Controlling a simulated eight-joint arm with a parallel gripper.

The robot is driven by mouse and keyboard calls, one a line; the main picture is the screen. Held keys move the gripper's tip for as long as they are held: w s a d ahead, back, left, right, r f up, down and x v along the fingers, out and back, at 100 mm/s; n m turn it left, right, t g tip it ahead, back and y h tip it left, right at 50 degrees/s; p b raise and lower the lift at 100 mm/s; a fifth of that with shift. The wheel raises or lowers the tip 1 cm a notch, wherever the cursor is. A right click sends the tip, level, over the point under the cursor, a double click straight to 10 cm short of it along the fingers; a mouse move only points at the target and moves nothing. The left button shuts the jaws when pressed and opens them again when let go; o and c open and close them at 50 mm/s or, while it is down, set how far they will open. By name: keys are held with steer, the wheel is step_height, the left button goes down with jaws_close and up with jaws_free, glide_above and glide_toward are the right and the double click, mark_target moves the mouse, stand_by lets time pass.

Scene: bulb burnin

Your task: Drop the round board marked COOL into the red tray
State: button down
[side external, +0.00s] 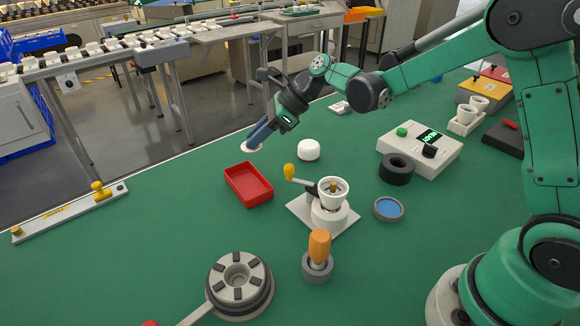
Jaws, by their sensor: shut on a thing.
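My gripper (256,143) is at the upper middle of the side external view, pointing down and to the left. It is shut on a small, pale round board (249,148), seen nearly edge-on at the fingertips. No marking can be read on it at this size. The red tray (248,198) is a shallow rectangular box on the green table, just below the board in the picture. Its floor looks empty. The board appears just behind or above the tray's far edge; its exact height is hard to tell.
A white round piece (308,150) stands right of the gripper. A crank device with a white cup (330,208) stands right of the tray. A grey round fixture (239,283) is in front. A long plate with yellow knobs (70,214) lies left.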

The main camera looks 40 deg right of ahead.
steer(key=shift+f, duration=0.75)
steer(key=c, duration=0.7)
jaws_free()
steer(key=v, duration=0.5)
steer(key=shift+s+d+r, duration=0.15)
steer(key=shift+d+r, duration=0.05)
steer(key=shift+d, duration=0.05)
